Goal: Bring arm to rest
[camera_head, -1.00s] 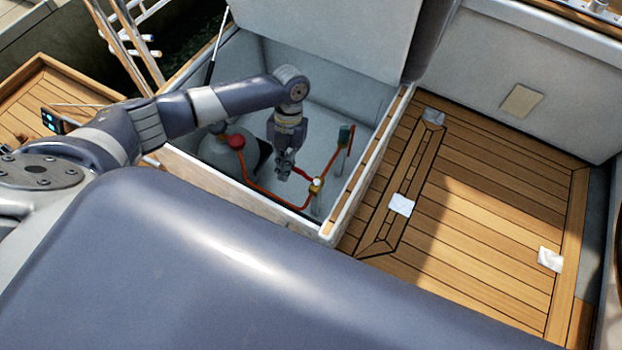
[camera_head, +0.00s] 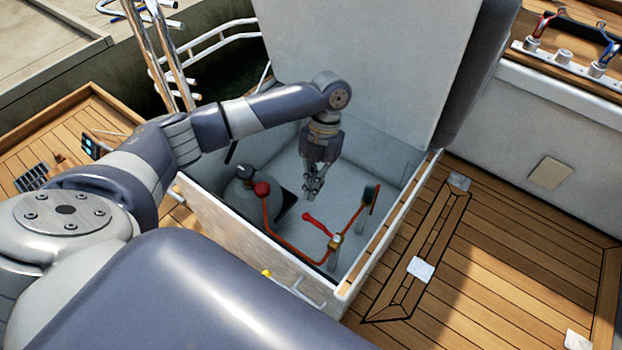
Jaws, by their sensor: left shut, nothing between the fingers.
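My left arm reaches in from the left over an open cockpit locker (camera_head: 260,255). Its gripper (camera_head: 311,192) points down inside the locker and is shut with nothing in it. My right gripper is not in view.
The raised locker lid (camera_head: 365,60) stands behind my arm. Teak deck (camera_head: 500,260) with white patches lies clear on the right. Metal rails (camera_head: 165,50) stand at the upper left.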

